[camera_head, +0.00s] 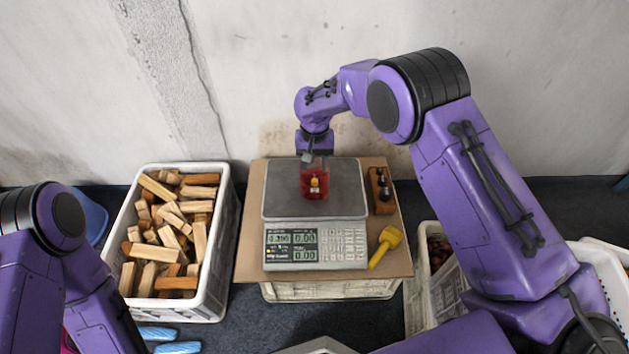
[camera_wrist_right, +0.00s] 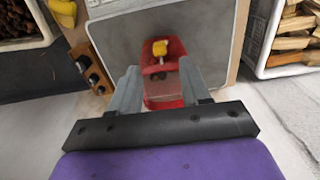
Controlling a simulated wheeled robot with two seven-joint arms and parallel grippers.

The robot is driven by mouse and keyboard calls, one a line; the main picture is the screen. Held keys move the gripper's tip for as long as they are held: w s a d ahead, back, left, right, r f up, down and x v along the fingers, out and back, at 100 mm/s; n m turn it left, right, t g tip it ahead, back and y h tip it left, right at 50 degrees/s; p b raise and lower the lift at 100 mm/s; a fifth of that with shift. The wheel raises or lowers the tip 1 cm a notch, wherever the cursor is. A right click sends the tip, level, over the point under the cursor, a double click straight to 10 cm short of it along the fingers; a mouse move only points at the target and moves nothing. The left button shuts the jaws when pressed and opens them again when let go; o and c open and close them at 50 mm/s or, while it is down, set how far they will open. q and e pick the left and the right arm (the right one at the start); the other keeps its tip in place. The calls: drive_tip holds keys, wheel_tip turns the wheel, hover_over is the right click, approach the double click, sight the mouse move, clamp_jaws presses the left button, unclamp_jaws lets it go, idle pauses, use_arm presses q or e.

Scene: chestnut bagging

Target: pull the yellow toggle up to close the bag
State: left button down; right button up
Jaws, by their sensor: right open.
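The red bag (camera_head: 314,188) stands on the grey plate of the scale (camera_head: 281,208). The yellow toggle (camera_head: 314,181) shows on the bag's front in the head view. In the right wrist view the toggle (camera_wrist_right: 159,48) sits on the red bag (camera_wrist_right: 165,92), a little beyond the fingertips. My right gripper (camera_head: 314,160) points down over the bag from behind. In the wrist view its fingers (camera_wrist_right: 160,76) are apart, one on each side of the bag; whether they touch it I cannot tell. My left arm shows at the left edge, but its gripper is out of frame.
The scale stands on a brown board (camera_head: 250,235) over a crate. A wooden block with dark pieces (camera_head: 381,190) and a yellow scoop (camera_head: 386,245) lie to its right. A crate of wood pieces (camera_head: 222,240) is at left. A concrete wall (camera_head: 260,80) rises behind.

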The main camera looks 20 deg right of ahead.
sight(315, 180)
wheel_tip(315, 180, down, 7)
drive_tip(key=shift+r+b, duration=0.2)
drive_tip(key=shift+b, duration=0.1)
clamp_jaws()
